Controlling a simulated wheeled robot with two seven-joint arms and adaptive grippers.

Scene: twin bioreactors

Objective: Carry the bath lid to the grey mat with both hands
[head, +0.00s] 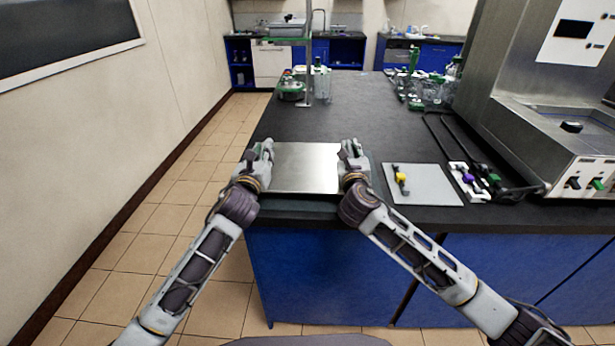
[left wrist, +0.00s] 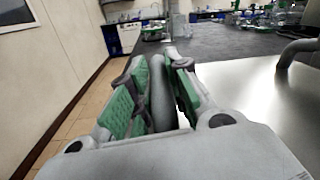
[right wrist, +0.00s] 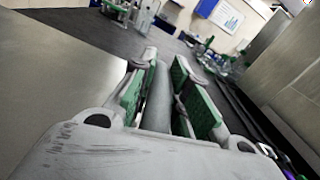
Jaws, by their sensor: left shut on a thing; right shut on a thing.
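The bath lid (head: 306,165) is a flat, shiny steel plate near the front edge of the dark bench. It also shows at the right of the left wrist view (left wrist: 255,105) and at the left of the right wrist view (right wrist: 55,75). My left gripper (head: 266,148) is shut on a grey bar handle (left wrist: 159,95) at the lid's left side. My right gripper (head: 350,149) is shut on the matching handle (right wrist: 157,98) at its right side. A dark grey mat (head: 300,203) shows beneath the lid's front edge. I cannot tell whether the lid touches it.
A light grey board (head: 430,186) with a yellow-handled part (head: 401,178) lies right of my right gripper. A white plate (head: 467,181) with coloured parts and a steel bath unit (head: 545,135) stand further right. Glass vessels (head: 322,82) stand behind; the bench between is clear.

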